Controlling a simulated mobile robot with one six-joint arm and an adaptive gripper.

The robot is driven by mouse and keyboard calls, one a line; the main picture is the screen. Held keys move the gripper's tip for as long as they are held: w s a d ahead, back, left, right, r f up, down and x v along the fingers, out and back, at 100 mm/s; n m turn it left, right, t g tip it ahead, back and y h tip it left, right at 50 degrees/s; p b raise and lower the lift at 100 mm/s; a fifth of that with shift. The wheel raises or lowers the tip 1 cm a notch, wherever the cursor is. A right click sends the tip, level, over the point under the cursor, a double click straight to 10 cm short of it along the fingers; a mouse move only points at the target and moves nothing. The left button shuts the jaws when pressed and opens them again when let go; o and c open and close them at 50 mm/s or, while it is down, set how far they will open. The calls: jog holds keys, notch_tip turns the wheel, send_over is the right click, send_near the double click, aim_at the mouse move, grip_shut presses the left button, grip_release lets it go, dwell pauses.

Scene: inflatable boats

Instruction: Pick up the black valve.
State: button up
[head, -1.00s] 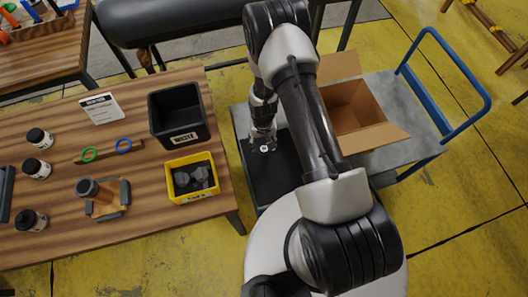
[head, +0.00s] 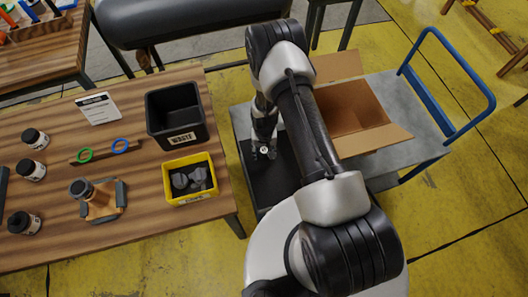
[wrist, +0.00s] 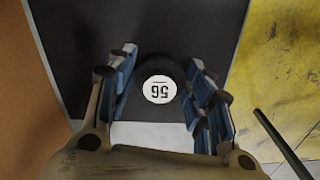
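A black round piece, likely the black valve (wrist: 140,72), shows in the wrist view with a white disc on top marked 56, upside down. It stands on a dark flat surface (wrist: 190,20). My gripper (wrist: 160,108) is open, with one blue-padded finger on each side of the piece and a gap on both sides. In the head view my gripper (head: 265,137) points down over the black mat (head: 270,185) on the grey cart, and the small white disc shows at its tip. The rest of the piece is hard to make out there.
An open cardboard box (head: 350,110) stands on the cart just right of my arm. The wooden table (head: 130,225) at left holds a black bin (head: 175,142), a yellow bin (head: 167,185) with dark grey parts, and several jars. A blue handle (head: 470,70) rises at the cart's right.

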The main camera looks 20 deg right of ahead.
jog(key=c, duration=0.6)
jog(key=shift+c, duration=0.2)
